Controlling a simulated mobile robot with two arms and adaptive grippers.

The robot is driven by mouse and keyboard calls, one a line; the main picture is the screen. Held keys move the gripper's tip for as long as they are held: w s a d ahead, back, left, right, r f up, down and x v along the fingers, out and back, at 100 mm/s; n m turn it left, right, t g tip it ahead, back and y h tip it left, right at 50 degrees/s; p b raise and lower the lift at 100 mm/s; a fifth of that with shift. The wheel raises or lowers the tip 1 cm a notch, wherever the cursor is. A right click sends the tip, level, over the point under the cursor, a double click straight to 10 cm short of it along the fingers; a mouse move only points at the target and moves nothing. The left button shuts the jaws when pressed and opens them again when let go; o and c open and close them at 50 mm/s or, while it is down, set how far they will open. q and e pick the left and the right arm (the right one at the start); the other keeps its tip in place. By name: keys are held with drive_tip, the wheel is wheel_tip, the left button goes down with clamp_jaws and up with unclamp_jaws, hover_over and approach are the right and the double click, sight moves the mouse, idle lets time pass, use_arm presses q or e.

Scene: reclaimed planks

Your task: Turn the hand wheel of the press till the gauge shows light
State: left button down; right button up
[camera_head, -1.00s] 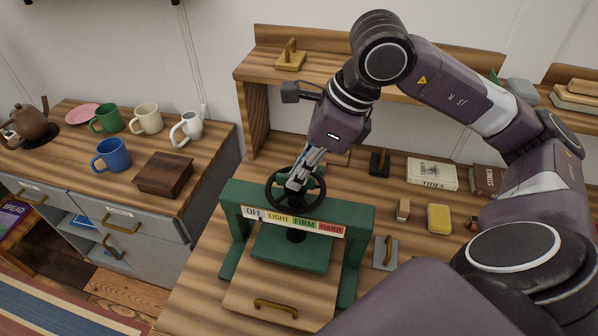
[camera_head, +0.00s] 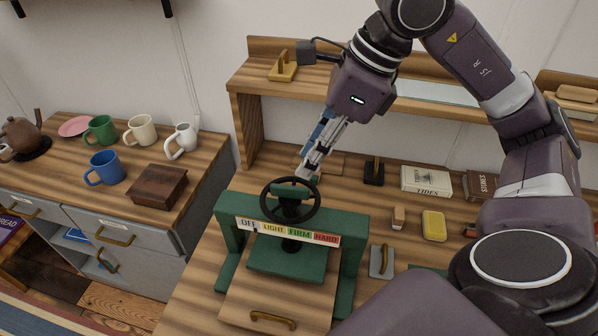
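The green press (camera_head: 348,225) stands on the plank workbench, with its black hand wheel (camera_head: 289,203) on top. A gauge strip (camera_head: 287,232) on its front beam reads OFF, LIGHT, FIRM and HARD from left to right. The last F of OFF is partly covered; I cannot clearly read a pointer. My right gripper (camera_head: 304,174) comes down from above at the wheel's far side. Its fingertips are close to the far rim; contact is unclear. The fingers look near each other, but I cannot tell whether they are shut. My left gripper is not in view.
A wooden board with a brass handle (camera_head: 272,320) lies at the press's front. Right of it are a grey handled plate (camera_head: 381,262), a yellow block (camera_head: 433,226) and books (camera_head: 426,181). A shelf rises behind. Mugs (camera_head: 105,168) and a dark box (camera_head: 158,186) stand on the left cabinet.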

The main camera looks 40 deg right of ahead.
drive_tip(key=shift+v, duration=2)
